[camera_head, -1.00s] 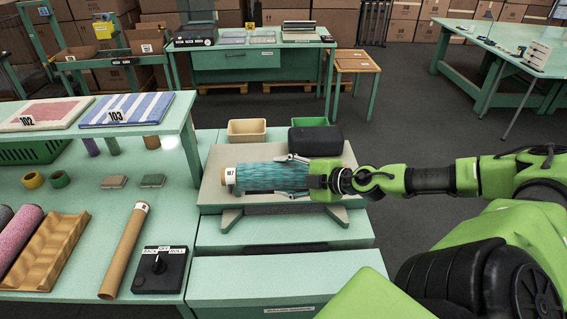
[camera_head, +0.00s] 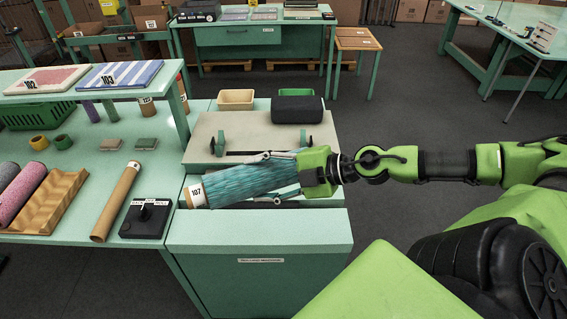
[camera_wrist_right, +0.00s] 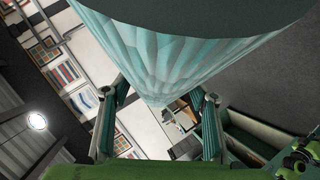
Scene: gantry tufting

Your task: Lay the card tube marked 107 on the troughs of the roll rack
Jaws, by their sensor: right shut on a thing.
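The card tube marked 107 (camera_head: 197,195) is wrapped in teal ribbed material, with its bare card end and white label pointing left. My right gripper (camera_head: 270,178) is shut around the right part of this roll and holds it in front of the cream machine top, slanting down to the left. In the right wrist view the teal roll (camera_wrist_right: 160,60) fills the upper middle, between and beyond the two fingers (camera_wrist_right: 158,100). The roll rack (camera_head: 52,205), tan with wavy troughs, lies on the left bench. Its visible troughs are bare. My left gripper is out of view.
The raised shelf (camera_head: 60,98) stands behind. The green cabinet top (camera_head: 260,232) in front is clear.

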